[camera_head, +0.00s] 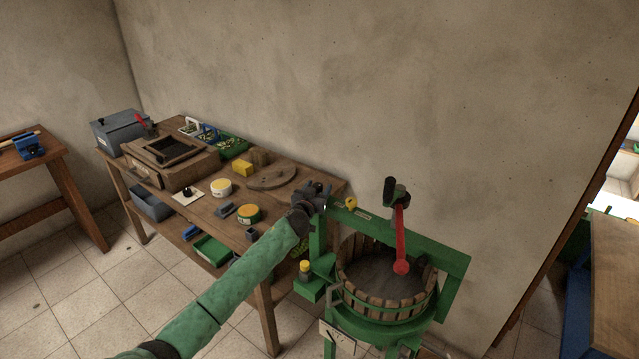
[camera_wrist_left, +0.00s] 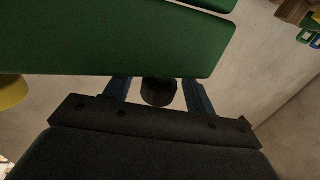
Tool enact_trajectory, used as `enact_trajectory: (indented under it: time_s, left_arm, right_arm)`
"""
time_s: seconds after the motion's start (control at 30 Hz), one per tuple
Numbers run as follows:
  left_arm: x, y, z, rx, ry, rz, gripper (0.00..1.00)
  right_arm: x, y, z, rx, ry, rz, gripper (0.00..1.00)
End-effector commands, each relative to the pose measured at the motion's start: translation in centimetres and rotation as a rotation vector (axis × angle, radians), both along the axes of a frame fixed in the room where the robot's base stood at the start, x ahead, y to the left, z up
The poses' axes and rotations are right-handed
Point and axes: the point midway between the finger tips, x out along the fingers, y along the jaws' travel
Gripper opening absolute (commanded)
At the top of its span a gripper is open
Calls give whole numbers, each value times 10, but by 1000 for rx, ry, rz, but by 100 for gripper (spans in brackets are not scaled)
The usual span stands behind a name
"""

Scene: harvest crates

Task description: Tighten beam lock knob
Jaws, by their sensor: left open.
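The green press beam (camera_head: 450,258) runs across the top of the press. In the left wrist view its green body (camera_wrist_left: 110,40) fills the upper part. A round black knob (camera_wrist_left: 158,92) sits under the beam's edge in the left wrist view, between the two fingers. My left gripper (camera_head: 322,194) is at the left end of the beam, and its hand hides the black knob in the head view. In the left wrist view the fingers (camera_wrist_left: 158,98) stand apart on either side of the knob; contact cannot be told. My right gripper is not in view.
A yellow knob (camera_head: 351,202) is close to my gripper. A wooden workbench (camera_head: 290,185) with several jars, boxes and tools stands at the left.

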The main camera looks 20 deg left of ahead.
Motion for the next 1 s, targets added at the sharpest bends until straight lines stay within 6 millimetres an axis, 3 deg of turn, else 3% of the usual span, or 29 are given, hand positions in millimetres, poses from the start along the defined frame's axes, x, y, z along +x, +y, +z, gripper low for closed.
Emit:
enact_trajectory:
  time_s: [0.2, 0.5, 0.53, 0.77, 1.0]
  left_arm:
    - [16, -2, 0, 0, 1, 0, 55]
    - [18, -2, -1, 1, 1, -1, 55]
    - [18, -2, -1, 1, 1, -1, 54]
    - [17, -2, -1, 1, 1, 0, 11]
    - [17, -1, 0, 1, 1, -17, 11]
  right_arm:
    - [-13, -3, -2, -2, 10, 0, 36]
    - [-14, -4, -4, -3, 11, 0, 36]
    - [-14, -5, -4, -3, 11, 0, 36]
    - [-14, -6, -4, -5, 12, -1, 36]
    - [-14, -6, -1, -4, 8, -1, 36]
